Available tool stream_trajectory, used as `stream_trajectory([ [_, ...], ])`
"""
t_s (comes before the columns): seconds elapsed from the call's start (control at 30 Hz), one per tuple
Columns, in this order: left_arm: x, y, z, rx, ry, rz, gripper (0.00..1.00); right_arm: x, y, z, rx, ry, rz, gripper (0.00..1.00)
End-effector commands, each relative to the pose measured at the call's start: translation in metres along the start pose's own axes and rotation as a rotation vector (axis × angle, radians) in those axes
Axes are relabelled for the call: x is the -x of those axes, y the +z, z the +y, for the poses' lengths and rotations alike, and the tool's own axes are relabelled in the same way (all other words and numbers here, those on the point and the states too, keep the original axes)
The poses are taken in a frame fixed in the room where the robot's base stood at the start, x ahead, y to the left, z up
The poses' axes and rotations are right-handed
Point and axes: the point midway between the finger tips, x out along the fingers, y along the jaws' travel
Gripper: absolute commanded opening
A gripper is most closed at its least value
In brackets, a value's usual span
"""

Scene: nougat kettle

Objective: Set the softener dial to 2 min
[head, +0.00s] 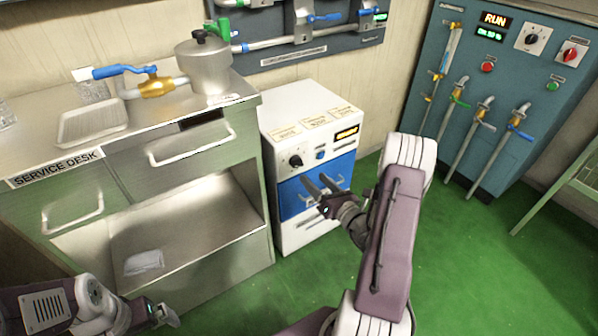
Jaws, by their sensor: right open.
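The white cabinet unit (283,245) beside the service desk carries a black dial (296,160) on its sloped front panel; I take it for the softener. Its pointer is too small to read. A blue button (320,155) is right of the dial, and a small lit display (347,133) is above right, its text not legible. My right gripper (316,184) is open and empty, in front of the blue drawer front (338,171), below and right of the dial. My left gripper (168,316) is low at the bottom left, away from the unit; its jaws are unclear.
The service desk (235,165) stands left of the unit, with a metal kettle (205,68), a blue-handled valve (125,71) and a tray (92,124) on top. A teal panel (455,65) with knobs and taps is at the right. Green floor (460,265) is open between.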

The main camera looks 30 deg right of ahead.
Motion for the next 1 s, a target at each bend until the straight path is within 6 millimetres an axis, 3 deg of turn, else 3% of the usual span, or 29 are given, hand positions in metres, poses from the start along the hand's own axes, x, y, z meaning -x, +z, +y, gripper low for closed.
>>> stream_trajectory([
  [0.2,-0.020,0.002,0.000,0.000,0.000,0.000,1.00,-0.046,-0.004,0.002,0.004,0.010,-0.002,0.59],
  [0.4,-0.029,0.003,-0.001,0.000,0.000,-0.001,1.00,-0.077,-0.002,0.001,0.002,0.006,-0.002,0.59],
  [0.73,-0.030,0.003,-0.001,0.000,0.000,-0.001,1.00,-0.084,0.000,0.002,0.000,0.003,-0.001,0.59],
  [0.77,-0.030,0.003,-0.001,0.000,0.000,-0.001,1.00,-0.084,0.000,0.002,0.000,0.003,-0.001,0.53],
  [0.93,-0.030,0.003,-0.001,0.000,0.000,-0.001,1.00,-0.084,0.000,0.002,0.000,0.003,0.000,0.06],
  [1.0,-0.030,0.003,-0.001,0.000,0.000,-0.001,1.00,-0.084,0.000,0.002,0.000,0.003,0.000,0.00],
])
